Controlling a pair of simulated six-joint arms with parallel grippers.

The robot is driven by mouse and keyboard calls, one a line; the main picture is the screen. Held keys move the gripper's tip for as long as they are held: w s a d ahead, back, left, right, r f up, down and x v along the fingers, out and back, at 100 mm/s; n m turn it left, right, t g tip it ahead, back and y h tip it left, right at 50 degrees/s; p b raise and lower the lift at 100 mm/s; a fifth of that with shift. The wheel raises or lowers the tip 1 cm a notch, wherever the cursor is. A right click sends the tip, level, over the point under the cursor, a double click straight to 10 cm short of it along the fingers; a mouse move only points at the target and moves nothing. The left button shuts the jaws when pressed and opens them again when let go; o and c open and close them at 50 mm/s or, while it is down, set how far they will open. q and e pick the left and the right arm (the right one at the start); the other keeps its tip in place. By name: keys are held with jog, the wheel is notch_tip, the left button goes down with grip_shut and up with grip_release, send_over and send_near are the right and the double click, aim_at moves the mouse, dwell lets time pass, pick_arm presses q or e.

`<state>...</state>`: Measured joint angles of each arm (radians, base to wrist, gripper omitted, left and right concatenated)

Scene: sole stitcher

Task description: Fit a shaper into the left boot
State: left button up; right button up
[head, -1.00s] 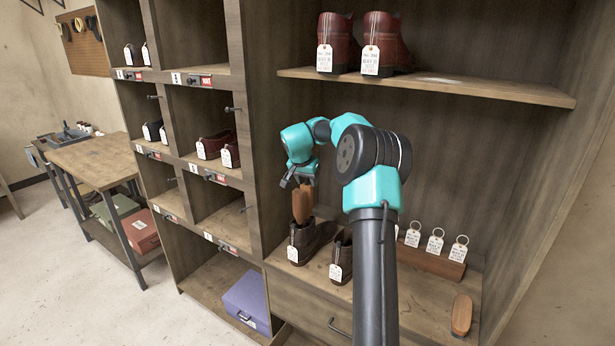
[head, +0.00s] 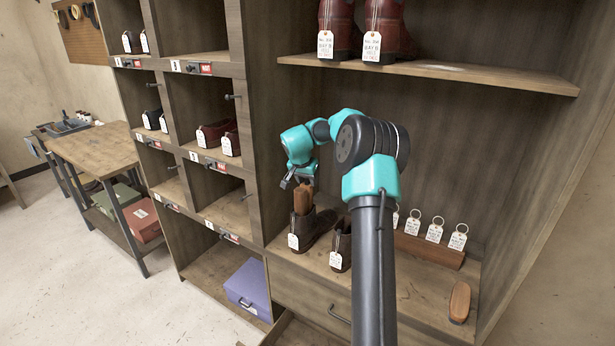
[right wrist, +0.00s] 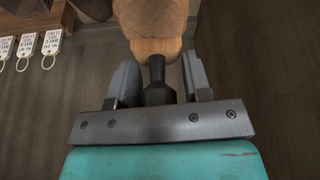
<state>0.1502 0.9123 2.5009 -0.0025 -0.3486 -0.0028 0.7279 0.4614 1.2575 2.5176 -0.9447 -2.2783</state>
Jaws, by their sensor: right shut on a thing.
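The left boot (head: 314,232) is dark brown, tagged, and stands upright on the lower shelf. The right boot (head: 341,246) stands beside it, partly hidden by my right arm. A wooden shaper (head: 303,198) points down at the left boot's opening, its lower end inside or just at the collar; I cannot tell how deep. My right gripper (head: 296,180) is above the boot, shut on the shaper. In the right wrist view the fingers (right wrist: 157,85) close about the shaper's dark knob, with the wooden body (right wrist: 152,22) beyond. My left gripper is out of view.
A wooden block with ringed tags (head: 430,248) and a brush (head: 460,302) lie to the right on the shelf. Red boots (head: 395,30) stand on the shelf above. Cubbyholes with shoes (head: 217,135) are at the left, and a purple box (head: 248,288) sits low.

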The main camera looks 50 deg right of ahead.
jog(key=shift+a+f, duration=0.15)
jog(key=shift+f, duration=4.2)
jog(key=shift+s+f, duration=0.1)
jog(key=shift+f, duration=0.05)
jog(key=o, duration=1.4)
jog(key=shift+a+f, duration=0.1)
jog(key=shift+f, duration=0.05)
jog(key=shift+c, duration=0.2)
jog(key=w+v, duration=0.1)
jog(key=v, duration=1.7)
jog(key=shift+s+d+r, duration=0.25)
jog(key=shift+s, duration=0.15)
